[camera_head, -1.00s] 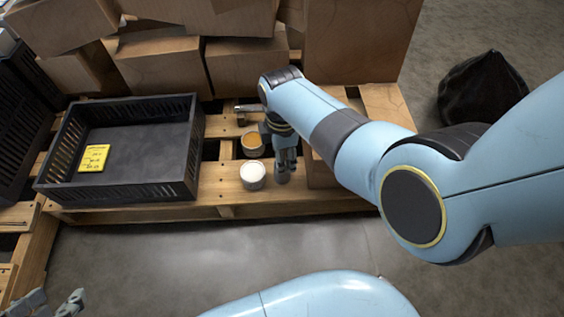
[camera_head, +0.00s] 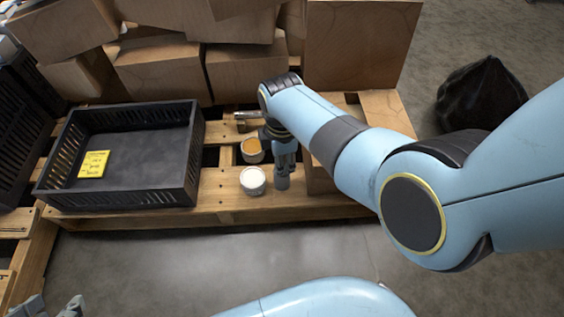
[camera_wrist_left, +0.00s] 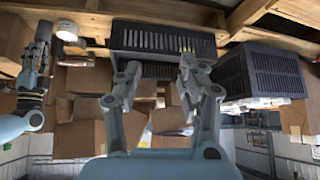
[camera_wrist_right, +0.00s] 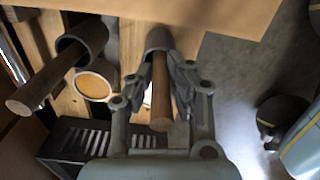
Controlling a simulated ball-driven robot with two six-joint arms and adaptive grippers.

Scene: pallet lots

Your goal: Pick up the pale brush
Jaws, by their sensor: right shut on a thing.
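My right gripper (camera_wrist_right: 160,75) is shut on a wooden brush handle (camera_wrist_right: 160,112) that points toward the wrist camera. The handle's far end meets a grey cylinder (camera_wrist_right: 158,40), which also shows below the gripper in the head view (camera_head: 282,182). The bristles are hidden, so I cannot tell how pale this brush is. A second wooden handle (camera_wrist_right: 38,88) with its own grey cylinder (camera_wrist_right: 88,36) is apart from the gripper, at left in the right wrist view. My left gripper (camera_wrist_left: 158,68) is open and empty, far from the brushes.
A white-topped tin (camera_head: 253,181) and an orange-topped tin (camera_head: 252,149) stand close beside the right gripper on the wooden pallet (camera_head: 225,212). A black crate (camera_head: 120,197) with a yellow note (camera_head: 93,164) stands left. Cardboard boxes (camera_head: 362,45) are behind.

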